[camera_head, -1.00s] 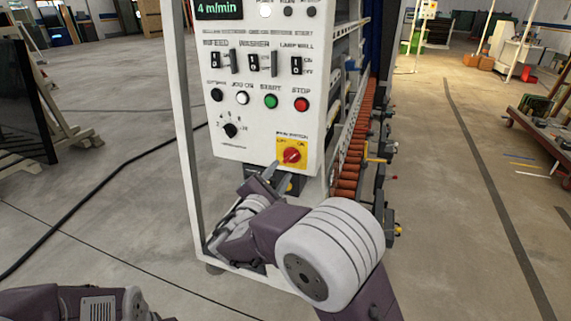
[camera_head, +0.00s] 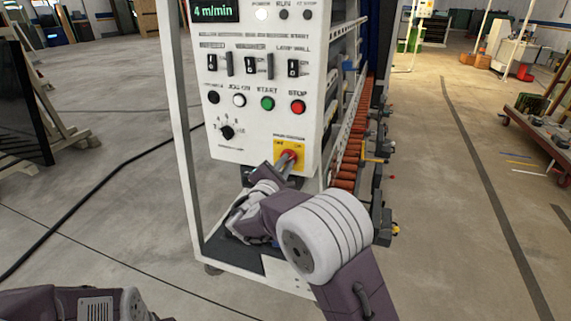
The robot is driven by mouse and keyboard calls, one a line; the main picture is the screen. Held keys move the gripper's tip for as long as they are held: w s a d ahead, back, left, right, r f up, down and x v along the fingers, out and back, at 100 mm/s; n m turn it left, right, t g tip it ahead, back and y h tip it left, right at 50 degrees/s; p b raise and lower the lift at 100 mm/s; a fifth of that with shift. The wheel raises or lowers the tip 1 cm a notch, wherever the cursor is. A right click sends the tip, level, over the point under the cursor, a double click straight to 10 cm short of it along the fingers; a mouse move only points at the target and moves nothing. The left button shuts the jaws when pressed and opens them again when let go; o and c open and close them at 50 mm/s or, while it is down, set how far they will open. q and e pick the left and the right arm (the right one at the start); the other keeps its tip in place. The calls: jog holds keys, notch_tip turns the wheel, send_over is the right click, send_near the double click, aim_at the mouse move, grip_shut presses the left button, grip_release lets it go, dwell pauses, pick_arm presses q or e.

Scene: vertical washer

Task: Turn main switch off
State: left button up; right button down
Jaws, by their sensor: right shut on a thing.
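The main switch (camera_head: 291,153) is a red rotary knob on a yellow plate (camera_head: 299,160) at the lower right of the white control panel (camera_head: 236,149). My right gripper (camera_head: 286,163) reaches up to it from below, with its fingers at the knob, and it is shut on the knob. The fingers cover the lower part of the knob and plate, so the knob's exact angle is hard to read. My left arm shows at the bottom left, but its gripper is out of view.
Above the switch are a red stop button (camera_head: 298,107), a green start button (camera_head: 267,103) and several rocker switches. A lit display (camera_head: 216,11) reads 4 m/min. Orange rollers (camera_head: 349,166) run behind the panel. The floor to the left is open, crossed by a black cable.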

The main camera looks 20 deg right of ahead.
jog(key=shift+w+a+f+n+p, duration=0.1)
jog(key=shift+n+p, duration=1.55)
jog(key=shift+n, duration=1.35)
jog(key=shift+w+a+r+n+p, duration=0.15)
jog(key=shift+n+p, duration=1.55)
jog(key=shift+n, duration=1.3)
jog(key=shift+s+a+f+n+p, duration=0.15)
jog(key=shift+n+p, duration=1.5)
jog(key=shift+n, duration=1.35)
jog(key=shift+w, duration=0.1)
jog(key=c, duration=1.5)
grip_release()
